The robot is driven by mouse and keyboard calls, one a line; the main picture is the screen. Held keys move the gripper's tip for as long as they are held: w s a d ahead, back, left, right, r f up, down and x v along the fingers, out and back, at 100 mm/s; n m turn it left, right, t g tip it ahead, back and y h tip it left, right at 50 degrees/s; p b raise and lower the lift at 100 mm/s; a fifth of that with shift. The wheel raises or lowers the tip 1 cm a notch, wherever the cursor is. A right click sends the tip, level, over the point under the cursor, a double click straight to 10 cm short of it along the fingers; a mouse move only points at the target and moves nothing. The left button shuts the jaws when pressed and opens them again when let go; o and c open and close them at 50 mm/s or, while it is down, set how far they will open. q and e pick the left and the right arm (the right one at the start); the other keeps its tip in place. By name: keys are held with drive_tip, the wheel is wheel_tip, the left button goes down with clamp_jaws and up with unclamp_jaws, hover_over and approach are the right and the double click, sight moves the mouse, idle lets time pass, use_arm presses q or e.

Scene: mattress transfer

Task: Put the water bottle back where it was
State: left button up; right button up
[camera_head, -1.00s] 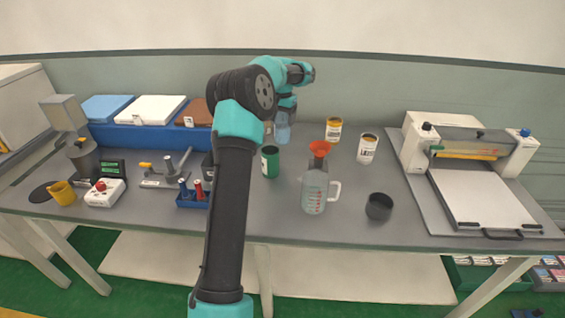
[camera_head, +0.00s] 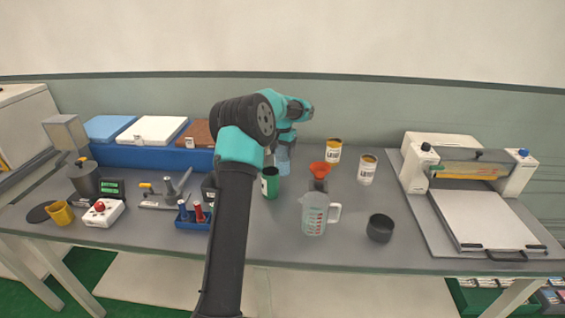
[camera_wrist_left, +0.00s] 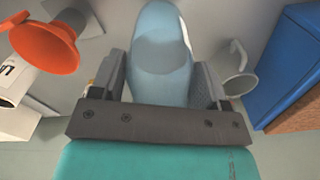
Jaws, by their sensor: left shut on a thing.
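The light blue water bottle (camera_head: 283,163) is between the fingers of my left gripper (camera_head: 285,146), toward the back of the grey table. In the left wrist view the bottle (camera_wrist_left: 160,55) fills the space between the two dark fingers, and the gripper (camera_wrist_left: 160,88) is shut on it. The bottle's base is partly hidden behind a green can (camera_head: 270,183) in the head view, so I cannot tell whether it touches the table. My right gripper is not in view.
A measuring jug (camera_head: 315,214), a red funnel (camera_head: 319,170), two labelled cans (camera_head: 367,170) and a dark cup (camera_head: 380,228) stand right of the bottle. A blue bin (camera_head: 165,157) stands at back left. A laminator-like machine (camera_head: 470,190) occupies the right end.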

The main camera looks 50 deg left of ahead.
sight(282, 161)
use_arm(q)
drive_tip(key=shift+f, duration=2.5)
drive_tip(key=shift+f, duration=0.15)
drive_tip(key=o, duration=1.1)
wheel_tip(282, 161, up, 12)
drive_tip(key=shift+r, duration=0.15)
